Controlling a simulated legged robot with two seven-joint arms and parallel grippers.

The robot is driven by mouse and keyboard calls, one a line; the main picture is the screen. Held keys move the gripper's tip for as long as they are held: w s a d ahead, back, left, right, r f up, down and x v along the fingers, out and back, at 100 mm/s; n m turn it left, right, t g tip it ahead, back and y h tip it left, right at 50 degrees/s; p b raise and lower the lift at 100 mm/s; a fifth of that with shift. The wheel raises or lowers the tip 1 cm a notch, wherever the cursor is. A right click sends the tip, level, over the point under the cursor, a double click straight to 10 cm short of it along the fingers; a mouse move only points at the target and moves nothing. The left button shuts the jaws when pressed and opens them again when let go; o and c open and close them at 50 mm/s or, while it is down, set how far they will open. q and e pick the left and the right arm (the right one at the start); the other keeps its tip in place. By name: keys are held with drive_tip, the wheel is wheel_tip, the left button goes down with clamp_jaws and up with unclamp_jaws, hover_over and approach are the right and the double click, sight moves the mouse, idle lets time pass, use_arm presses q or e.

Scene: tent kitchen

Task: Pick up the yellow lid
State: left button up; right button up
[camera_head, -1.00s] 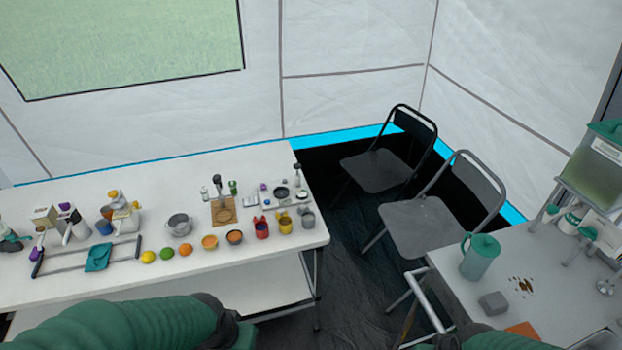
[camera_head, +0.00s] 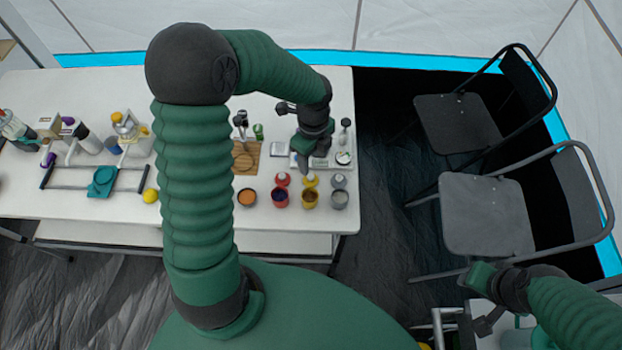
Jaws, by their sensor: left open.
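The yellow lid (camera_head: 310,180) lies on the white table, just behind the yellow pot (camera_head: 310,200). A red lid (camera_head: 282,180) with a red pot (camera_head: 280,198) is to its left, and a grey lid (camera_head: 338,181) with a grey pot (camera_head: 340,200) is to its right. My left gripper (camera_head: 306,158) is open and points down above the table. In the picture it sits just above the yellow lid, apart from it. My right gripper (camera_head: 480,300) is at the lower right by the other table; its jaw state is unclear.
A wooden board (camera_head: 245,158) and a small orange bowl (camera_head: 246,198) are left of the pots. A tray (camera_head: 343,141) is behind the lids, partly hidden by my gripper. Two dark folding chairs (camera_head: 484,217) stand to the right. My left arm hides the table's middle.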

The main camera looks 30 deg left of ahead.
sight(311, 176)
use_arm(q)
drive_tip(key=f, duration=0.6)
drive_tip(key=a+f+b, duration=0.1)
drive_tip(key=f, duration=0.3)
drive_tip(key=shift+d, duration=0.1)
drive_tip(key=shift+c, duration=0.2)
drive_tip(key=shift+d, duration=0.1)
drive_tip(key=shift+c, duration=1.2)
drive_tip(key=c, duration=0.8)
drive_tip(key=shift+r, duration=0.1)
